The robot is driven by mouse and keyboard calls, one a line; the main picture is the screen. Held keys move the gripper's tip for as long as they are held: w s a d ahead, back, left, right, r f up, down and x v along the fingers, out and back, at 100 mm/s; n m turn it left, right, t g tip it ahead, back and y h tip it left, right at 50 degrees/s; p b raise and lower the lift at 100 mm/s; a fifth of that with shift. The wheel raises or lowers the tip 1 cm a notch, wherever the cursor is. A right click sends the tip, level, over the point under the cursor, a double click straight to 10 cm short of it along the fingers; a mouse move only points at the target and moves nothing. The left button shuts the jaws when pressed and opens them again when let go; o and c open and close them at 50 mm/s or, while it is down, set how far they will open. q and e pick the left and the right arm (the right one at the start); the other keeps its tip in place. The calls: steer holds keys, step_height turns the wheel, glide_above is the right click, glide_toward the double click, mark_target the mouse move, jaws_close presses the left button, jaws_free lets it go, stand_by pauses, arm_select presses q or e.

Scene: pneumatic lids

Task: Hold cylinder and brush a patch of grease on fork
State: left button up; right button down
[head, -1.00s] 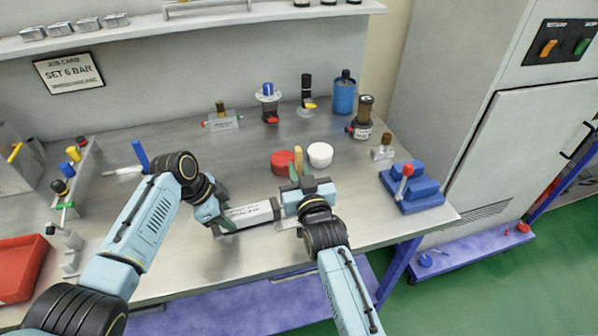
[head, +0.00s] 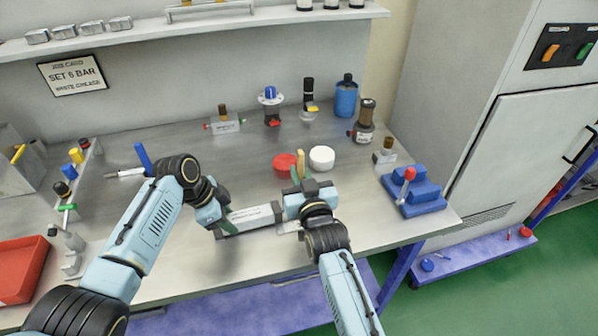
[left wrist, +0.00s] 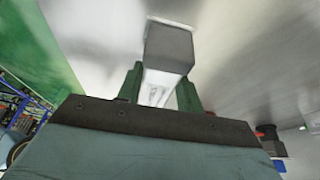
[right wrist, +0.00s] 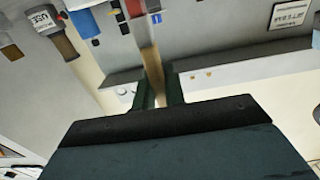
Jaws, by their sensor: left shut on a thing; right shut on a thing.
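The cylinder (head: 252,216), a pale bar with dark end blocks, lies level just above or on the bench; I cannot tell which. My left gripper (head: 222,218) is shut on its left end; the left wrist view also shows the cylinder (left wrist: 168,50) between the fingers. My right gripper (head: 299,183) is shut on a brush (head: 300,161), whose wooden handle (right wrist: 152,65) points up from the fingers. The gripper is beside the cylinder's right end. A small metal piece (head: 288,227), perhaps the fork, shows there, partly hidden. The bristles and any grease on the fork are hidden.
A red round pot or lid (head: 283,164) and a white tub (head: 321,157) stand just behind my right gripper. A blue block with a red-knobbed lever (head: 412,192) is at the right. A red tray (head: 22,268) is at the left. The job card (head: 76,74) reads "SET 6 BAR, WHITE GREASE".

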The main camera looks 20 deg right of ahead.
arm_select(q)
steer(key=shift+s+f, duration=0.2)
steer(key=shift+f, duration=0.1)
arm_select(e)
steer(key=shift+s+f, duration=0.1)
steer(key=shift+s, duration=0.4)
steer(key=shift+w, duration=0.2)
steer(key=shift+w, duration=0.35)
steer(key=shift+w, duration=0.15)
steer(key=shift+w, duration=0.3)
steer(key=shift+s, duration=0.1)
steer(key=shift+s, duration=0.45)
